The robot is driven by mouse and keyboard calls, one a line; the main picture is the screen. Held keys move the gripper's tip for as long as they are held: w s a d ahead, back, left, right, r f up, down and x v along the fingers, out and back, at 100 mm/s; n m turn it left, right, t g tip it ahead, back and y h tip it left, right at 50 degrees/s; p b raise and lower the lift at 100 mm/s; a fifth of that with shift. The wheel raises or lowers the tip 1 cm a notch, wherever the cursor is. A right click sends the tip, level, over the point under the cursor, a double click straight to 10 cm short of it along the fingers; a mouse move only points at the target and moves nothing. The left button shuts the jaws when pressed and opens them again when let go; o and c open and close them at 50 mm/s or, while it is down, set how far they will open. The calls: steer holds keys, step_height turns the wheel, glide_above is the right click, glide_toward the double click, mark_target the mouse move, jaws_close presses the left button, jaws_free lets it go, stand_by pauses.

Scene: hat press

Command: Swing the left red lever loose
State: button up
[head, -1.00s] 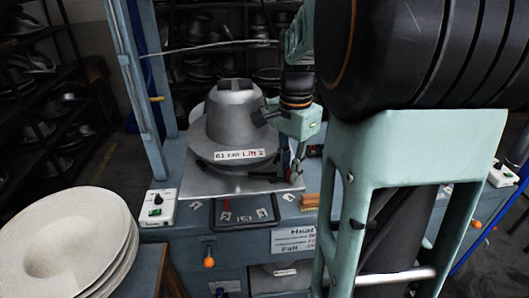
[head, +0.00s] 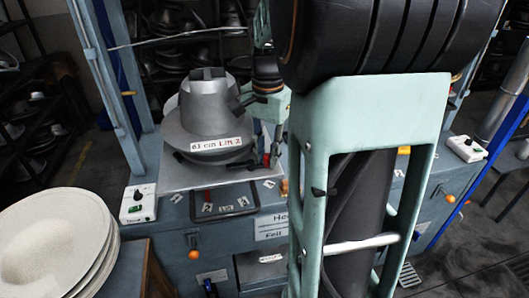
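The grey hat mould (head: 207,105) stands on the metal plate (head: 180,177) of the press and carries a label reading "61 cm". A small red piece (head: 266,160) shows at the mould's right front, beside a dark handle (head: 240,164). A second, dark red strip (head: 207,199) shows at the plate's front edge, left of centre. I cannot tell for sure which is the left red lever. My gripper (head: 270,150) is at the right side of the mould, close to the red piece. Its fingers are small and partly hidden, so contact and opening are unclear.
A stack of pale hats (head: 52,245) sits at the lower left. A white control box (head: 138,204) with a black knob is left of the plate. A dark framed tray (head: 225,208) is in front. My arm blocks much of the right side. Shelves of moulds stand behind.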

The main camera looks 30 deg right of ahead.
steer(key=shift+o, duration=1.4)
